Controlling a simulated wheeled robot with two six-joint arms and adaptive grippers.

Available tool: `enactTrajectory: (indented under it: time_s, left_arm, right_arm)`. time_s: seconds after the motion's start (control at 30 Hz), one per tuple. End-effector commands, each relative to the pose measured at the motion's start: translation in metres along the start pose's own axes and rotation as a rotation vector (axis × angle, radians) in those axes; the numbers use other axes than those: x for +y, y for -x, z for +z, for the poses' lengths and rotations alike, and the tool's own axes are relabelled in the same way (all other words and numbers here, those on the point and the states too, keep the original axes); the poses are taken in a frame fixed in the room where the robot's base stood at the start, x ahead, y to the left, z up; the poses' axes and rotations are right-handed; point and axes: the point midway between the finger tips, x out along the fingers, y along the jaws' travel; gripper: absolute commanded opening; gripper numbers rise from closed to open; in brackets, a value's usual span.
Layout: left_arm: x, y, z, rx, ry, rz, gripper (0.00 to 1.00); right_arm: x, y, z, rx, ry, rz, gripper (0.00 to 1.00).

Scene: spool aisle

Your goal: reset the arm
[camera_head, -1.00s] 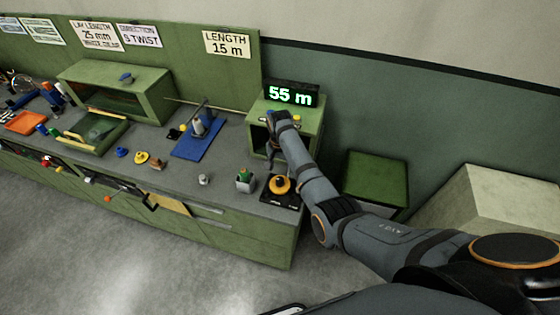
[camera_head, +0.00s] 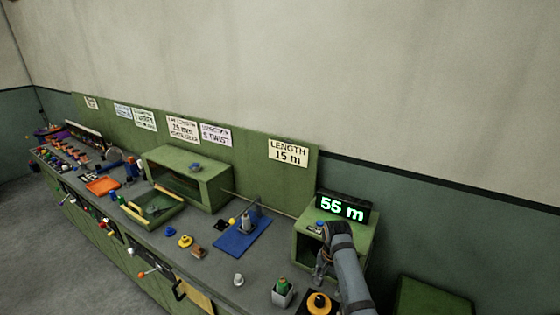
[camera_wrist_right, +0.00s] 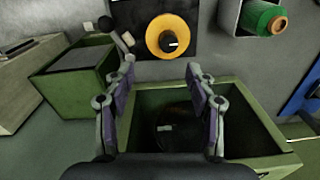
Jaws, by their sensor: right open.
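My right arm comes in from the lower right in the head view. Its gripper (camera_head: 320,282) hangs in front of the open green box (camera_head: 364,246), which has a lit display (camera_head: 341,207) reading 55 m. In the right wrist view my right gripper (camera_wrist_right: 161,68) has its two fingers spread wide, with nothing between them. The green box (camera_wrist_right: 240,95) lies behind and below the fingers there, its inside dark. A yellow-orange round piece (camera_wrist_right: 168,36) on a black plate is just beyond the fingertips. My left gripper is not in view.
A grey holder with a green spool (camera_head: 283,287) stands close to the right gripper. A blue plate (camera_head: 243,237) with a grey post lies left of the box. Further left are a larger green cabinet (camera_head: 212,176) and an orange tray (camera_head: 102,187). Bench space between them is partly clear.

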Motion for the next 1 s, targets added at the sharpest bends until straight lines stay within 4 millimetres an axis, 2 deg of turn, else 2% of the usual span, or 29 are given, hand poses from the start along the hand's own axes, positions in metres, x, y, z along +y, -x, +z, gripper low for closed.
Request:
enactTrajectory:
  time_s: [0.03, 0.1, 0.17, 0.3, 0.4, 0.6, 0.9, 1.0]
  left_arm:
    - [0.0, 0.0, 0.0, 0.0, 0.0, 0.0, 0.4]
    - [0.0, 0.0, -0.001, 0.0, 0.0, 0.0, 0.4]
    - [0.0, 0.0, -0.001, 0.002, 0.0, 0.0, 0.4]
    - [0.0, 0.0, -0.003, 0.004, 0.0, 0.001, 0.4]
    - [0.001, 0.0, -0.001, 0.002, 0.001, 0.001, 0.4]
    - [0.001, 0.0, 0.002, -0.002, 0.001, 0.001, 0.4]
    - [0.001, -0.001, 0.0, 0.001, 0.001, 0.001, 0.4]
    - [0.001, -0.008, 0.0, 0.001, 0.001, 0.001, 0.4]
  right_arm:
    - [0.02, -0.015, 0.008, 0.012, 0.032, -0.002, 0.56]
    - [0.054, -0.029, 0.022, 0.049, 0.111, -0.012, 0.56]
    - [0.084, -0.035, 0.037, 0.088, 0.192, -0.018, 0.56]
    - [0.132, -0.032, 0.069, 0.16, 0.357, -0.023, 0.56]
    - [0.154, -0.024, 0.087, 0.197, 0.451, -0.022, 0.56]
    - [0.186, -0.002, 0.12, 0.253, 0.607, -0.02, 0.56]
    - [0.213, 0.032, 0.157, 0.311, 0.793, -0.019, 0.56]
    - [0.21, -0.002, 0.15, 0.3, 0.784, -0.016, 0.56]
